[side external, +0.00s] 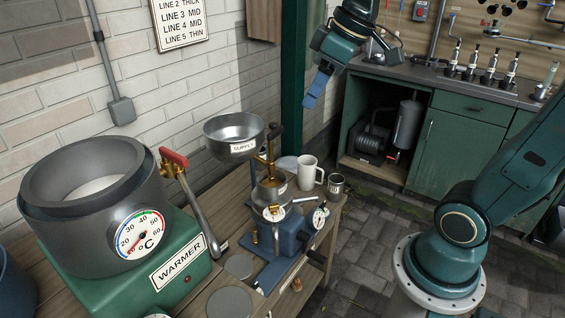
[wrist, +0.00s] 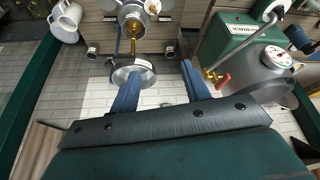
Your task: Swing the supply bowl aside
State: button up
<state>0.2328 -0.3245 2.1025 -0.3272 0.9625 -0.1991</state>
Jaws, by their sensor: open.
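The supply bowl (side external: 233,135) is a shallow silver bowl with a SUPPLY label. It sits on a post with a brass fitting above the blue churn machine (side external: 287,235), left of the post. In the wrist view the bowl (wrist: 134,73) shows beyond the fingers, slightly left of the gap between them. My gripper (side external: 315,98) is raised to the upper right of the bowl, near the green post, apart from everything. In the wrist view my gripper (wrist: 160,88) shows two blue fingers spread apart with nothing between them.
A green warmer (side external: 180,275) with a large grey pot (side external: 95,195) and red-handled lever stands left on the wooden bench. A white mug (side external: 309,172) and a metal cup (side external: 336,184) stand right of the machine. A green post (side external: 292,70) rises behind. Open air surrounds my gripper.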

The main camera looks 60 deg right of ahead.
jog(key=w+d+n+y, duration=0.1)
jog(key=w+d+n, duration=0.2)
jog(key=w+d, duration=0.65)
jog(key=n+g+y, duration=0.1)
jog(key=n, duration=0.2)
send_over(274, 123)
jog(key=s+d, duration=0.4)
jog(key=s, duration=0.1)
notch_tip(274, 123, down, 5)
jog(key=shift+w+f, duration=0.2)
jog(key=shift+w, duration=0.05)
jog(key=shift+f, duration=0.1)
jog(key=x, duration=1.3)
jog(key=shift+s+a+f, duration=0.1)
jog(key=shift+f, duration=0.25)
jog(key=shift+c, duration=0.5)
grip_shut()
